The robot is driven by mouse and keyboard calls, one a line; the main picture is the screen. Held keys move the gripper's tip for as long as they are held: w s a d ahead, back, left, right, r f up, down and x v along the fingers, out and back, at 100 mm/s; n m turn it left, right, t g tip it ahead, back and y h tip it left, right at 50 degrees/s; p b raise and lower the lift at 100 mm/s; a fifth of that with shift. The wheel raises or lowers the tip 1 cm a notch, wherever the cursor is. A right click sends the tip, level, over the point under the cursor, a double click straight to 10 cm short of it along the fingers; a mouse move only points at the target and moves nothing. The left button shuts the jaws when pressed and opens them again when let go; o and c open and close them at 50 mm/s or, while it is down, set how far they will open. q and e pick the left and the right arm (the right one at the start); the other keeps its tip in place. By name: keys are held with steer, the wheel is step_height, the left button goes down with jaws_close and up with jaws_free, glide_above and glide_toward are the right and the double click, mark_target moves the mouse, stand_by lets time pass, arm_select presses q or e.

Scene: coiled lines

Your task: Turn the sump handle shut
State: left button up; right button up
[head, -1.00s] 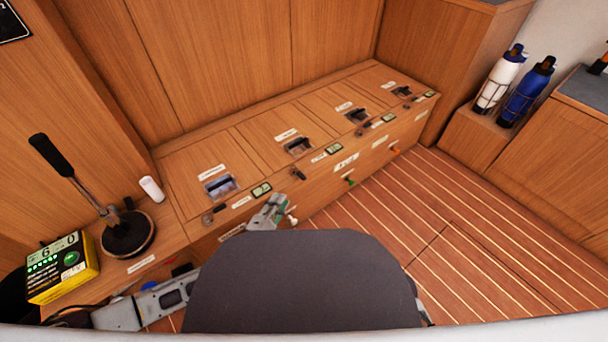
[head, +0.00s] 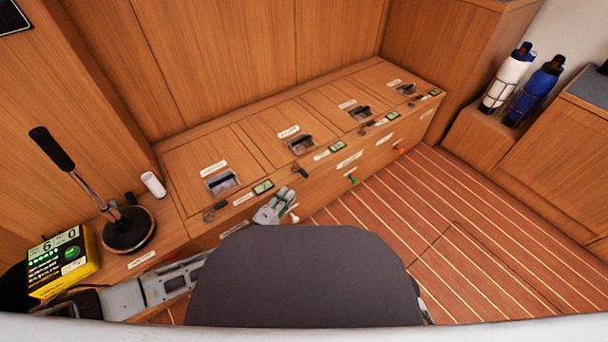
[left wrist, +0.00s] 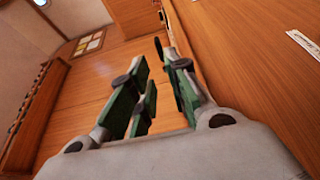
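A row of small dark handles runs along the locker's front top edge: one (head: 209,214) at the left, one (head: 301,171) beyond my gripper, others farther right. Coloured knobs stick out of the front face: a cream one (head: 294,217), a green one (head: 352,181) and an orange one (head: 400,151). The labels are too small to read, so I cannot tell which is the sump handle. My left gripper (head: 284,197) is beside the front face, close to the cream knob. In the left wrist view its fingers (left wrist: 158,75) are apart with nothing between them. My right gripper is out of view.
The wooden locker (head: 190,165) has recessed latches on its lids. A black lever (head: 75,178), a white cylinder (head: 153,184) and a yellow box with a display (head: 60,262) stand at the left. White (head: 503,78) and blue (head: 535,90) bottles stand at the right. The striped floor is clear.

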mark_target(304, 173)
arm_select(q)
steer(key=b+x, duration=0.4)
steer(key=x, duration=0.7)
steer(key=shift+w+d, duration=0.1)
steer(key=shift+w, duration=0.2)
steer(key=shift+w+d, duration=0.2)
steer(key=shift+w, duration=0.1)
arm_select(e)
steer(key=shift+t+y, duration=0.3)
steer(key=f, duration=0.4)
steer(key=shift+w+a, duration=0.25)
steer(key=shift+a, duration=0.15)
arm_select(q)
steer(key=shift+c, duration=0.3)
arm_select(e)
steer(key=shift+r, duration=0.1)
arm_select(q)
jaws_close()
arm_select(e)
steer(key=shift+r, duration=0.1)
